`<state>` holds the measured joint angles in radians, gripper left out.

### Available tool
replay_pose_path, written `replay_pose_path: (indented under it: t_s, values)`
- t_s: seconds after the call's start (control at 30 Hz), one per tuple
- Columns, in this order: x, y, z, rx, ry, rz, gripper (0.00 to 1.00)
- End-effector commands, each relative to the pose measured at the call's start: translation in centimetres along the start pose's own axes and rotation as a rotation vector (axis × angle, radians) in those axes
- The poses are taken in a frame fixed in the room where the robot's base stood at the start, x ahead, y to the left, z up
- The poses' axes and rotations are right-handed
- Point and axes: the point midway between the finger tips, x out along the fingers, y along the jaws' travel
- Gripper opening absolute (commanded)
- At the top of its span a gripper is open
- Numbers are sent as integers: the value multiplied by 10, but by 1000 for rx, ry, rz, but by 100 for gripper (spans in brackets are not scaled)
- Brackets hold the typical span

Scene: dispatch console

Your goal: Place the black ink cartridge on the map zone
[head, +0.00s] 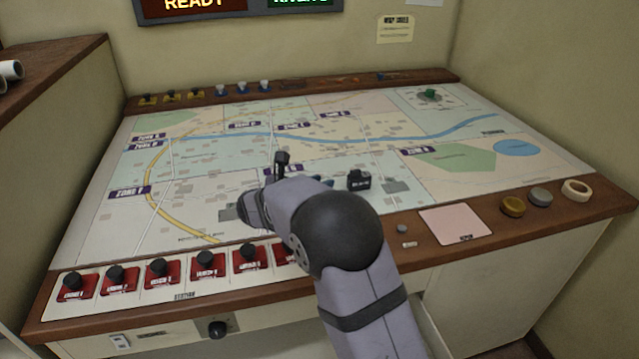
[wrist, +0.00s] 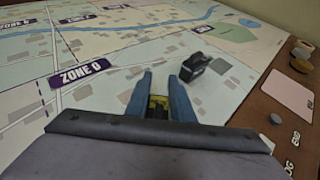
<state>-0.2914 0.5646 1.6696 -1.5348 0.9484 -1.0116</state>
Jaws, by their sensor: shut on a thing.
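In the head view my arm hides most of the gripper, and only a bit of blue finger (head: 325,182) shows. A black block with pale lettering (head: 358,180), which looks like the ink cartridge, sits on the map (head: 215,178). In the wrist view this block (wrist: 203,67) is ahead and right of the fingertips, apart from them. Whether the held piece touches the map I cannot tell.
Several red stations with black knobs (head: 162,272) line the front left. A pink pad (head: 455,225), round discs (head: 513,206) and a tape roll (head: 577,189) are on the right front ledge. Small yellow (head: 172,96) and blue-white pieces (head: 242,87) stand along the back. Much of the map is clear.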

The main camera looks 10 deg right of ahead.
Motion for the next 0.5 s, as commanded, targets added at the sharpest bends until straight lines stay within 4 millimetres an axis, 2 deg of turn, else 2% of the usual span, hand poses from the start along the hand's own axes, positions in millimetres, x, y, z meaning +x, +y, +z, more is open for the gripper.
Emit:
replay_pose_path:
  t_s: [0.03, 0.07, 0.1, 0.5]
  values:
    - [1, 0, -3, -1, 0, 0, 0]
    - [1, 0, -2, 0, 0, 0, 28]
    - [0, 0, -1, 0, 0, 0, 38]
    - [-1, 0, 2, 0, 0, 0, 40]
